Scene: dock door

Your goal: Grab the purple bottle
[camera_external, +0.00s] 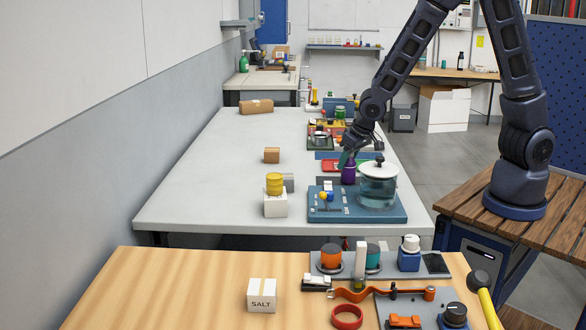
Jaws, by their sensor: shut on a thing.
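The purple bottle (348,174) stands upright, or is held upright, on the white table just behind the blue board and left of the glass pot. My gripper (347,158) comes down from above and is shut on the bottle's upper part. The fingers are small and dark here, and they hide the bottle's top. I cannot tell whether the bottle's base touches the surface.
A glass pot with a white lid (378,185) stands close to the right on the blue board (400,213). A yellow stack (274,184) sits on a white block to the left. Several coloured trays lie behind. The white table's left half (200,180) is mostly clear.

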